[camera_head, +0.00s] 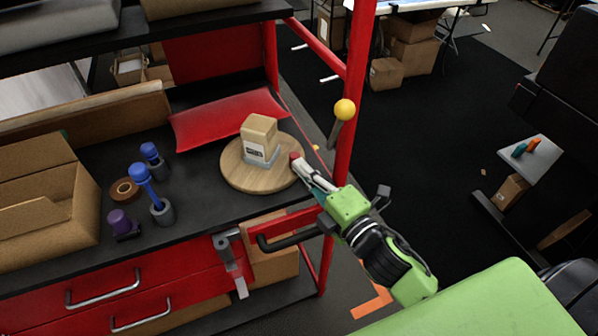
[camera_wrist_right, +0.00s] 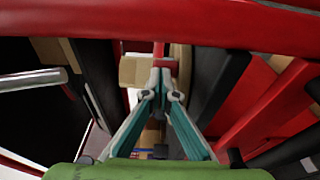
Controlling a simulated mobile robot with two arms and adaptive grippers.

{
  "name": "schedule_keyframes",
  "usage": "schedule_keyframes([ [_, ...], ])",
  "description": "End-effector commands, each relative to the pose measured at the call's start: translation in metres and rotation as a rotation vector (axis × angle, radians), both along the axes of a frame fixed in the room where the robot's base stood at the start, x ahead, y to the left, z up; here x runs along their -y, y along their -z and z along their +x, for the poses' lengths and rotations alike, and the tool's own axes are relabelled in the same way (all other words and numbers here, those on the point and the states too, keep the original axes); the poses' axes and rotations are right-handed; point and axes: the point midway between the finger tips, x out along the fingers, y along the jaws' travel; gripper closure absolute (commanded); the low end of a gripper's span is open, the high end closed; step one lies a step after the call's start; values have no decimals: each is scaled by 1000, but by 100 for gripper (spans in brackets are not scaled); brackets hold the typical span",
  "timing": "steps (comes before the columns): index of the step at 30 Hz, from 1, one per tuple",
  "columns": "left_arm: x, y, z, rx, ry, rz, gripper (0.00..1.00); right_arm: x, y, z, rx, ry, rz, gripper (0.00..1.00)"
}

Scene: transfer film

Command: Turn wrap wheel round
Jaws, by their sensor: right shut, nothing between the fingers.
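The wrap wheel (camera_head: 238,178) is a round wooden disc lying flat on the dark bench top. A tan box (camera_head: 259,132) with a white label stands upright near its middle, on a clear or pale sheet. A small red piece (camera_head: 295,157) shows at the wheel's right rim. My right gripper (camera_head: 303,168) reaches in from the right, its fingers shut and empty at that rim, close to the red piece. The shut fingertips also show in the right wrist view (camera_wrist_right: 161,72), with the wheel's edge (camera_wrist_right: 182,58) just beyond. I cannot tell whether they touch. My left gripper is out of view.
A red cushion-like packet (camera_head: 225,118) lies behind the wheel. Blue-handled tools (camera_head: 146,182), a tape roll (camera_head: 125,190) and an open carton (camera_head: 75,222) stand left.

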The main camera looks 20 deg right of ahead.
Motion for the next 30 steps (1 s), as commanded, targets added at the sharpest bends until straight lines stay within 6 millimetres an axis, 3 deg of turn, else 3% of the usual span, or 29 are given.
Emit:
schedule_keyframes([
  [30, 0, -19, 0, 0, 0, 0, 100, 28, -1, 27, 1, 0, -1, 100],
])
